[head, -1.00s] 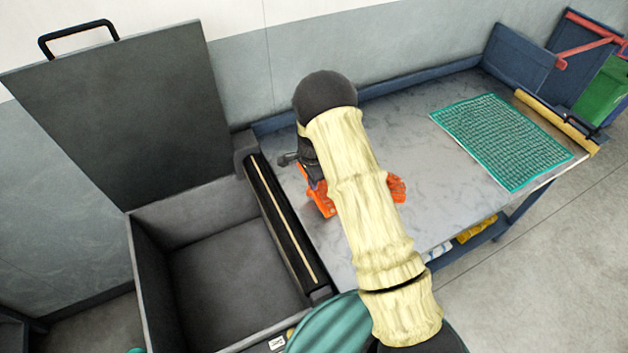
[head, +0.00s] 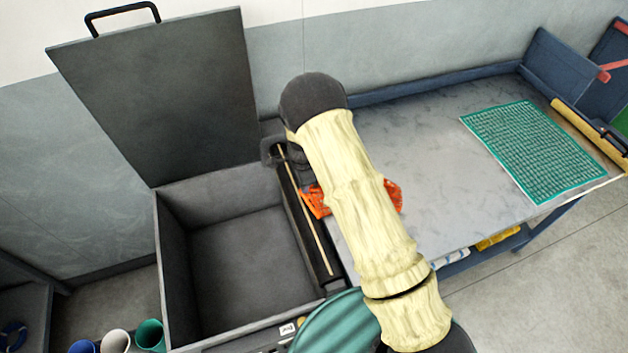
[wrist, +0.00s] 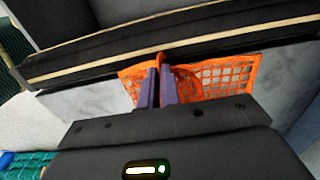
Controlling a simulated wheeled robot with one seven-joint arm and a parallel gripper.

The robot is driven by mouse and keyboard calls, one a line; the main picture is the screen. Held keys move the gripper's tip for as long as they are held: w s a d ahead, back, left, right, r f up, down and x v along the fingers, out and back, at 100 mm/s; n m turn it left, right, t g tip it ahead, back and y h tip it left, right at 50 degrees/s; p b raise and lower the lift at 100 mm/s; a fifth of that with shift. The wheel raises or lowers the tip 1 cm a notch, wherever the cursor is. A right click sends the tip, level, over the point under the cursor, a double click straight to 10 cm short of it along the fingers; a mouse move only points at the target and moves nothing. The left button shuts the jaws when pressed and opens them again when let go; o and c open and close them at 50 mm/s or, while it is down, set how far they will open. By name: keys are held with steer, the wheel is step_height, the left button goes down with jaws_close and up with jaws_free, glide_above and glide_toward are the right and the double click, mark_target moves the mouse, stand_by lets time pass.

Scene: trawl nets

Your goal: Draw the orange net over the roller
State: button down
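The orange net (head: 316,203) lies on the near end of the grey table, partly hidden behind my arm in the head view. In the wrist view the net (wrist: 188,80) spreads to both sides of my gripper (wrist: 160,72). Its purple fingers are close together, with a fold of net pinched between them. The black roller (head: 307,222) with a pale stripe runs along the table's left edge, beside the open bin. In the wrist view the roller (wrist: 100,50) lies just beyond the fingertips. The net's front edge reaches up to it; contact is unclear.
The open dark bin (head: 172,270) is left of the roller, its lid (head: 160,95) raised against the wall. A green net (head: 530,150) lies flat at the table's right end, next to a yellow bar (head: 588,132). The table's middle is clear. Cups (head: 150,335) stand at lower left.

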steer(key=shift+s+a, duration=0.25)
steer(key=shift+a, duration=0.25)
steer(key=s+a, duration=0.4)
steer(key=a, duration=0.6)
steer(key=shift+s+a+p, duration=0.25)
steer(key=shift+a+p, duration=0.15)
steer(key=shift+p, duration=0.05)
step_height(320, 180, down, 9)
steer(key=b, duration=0.6)
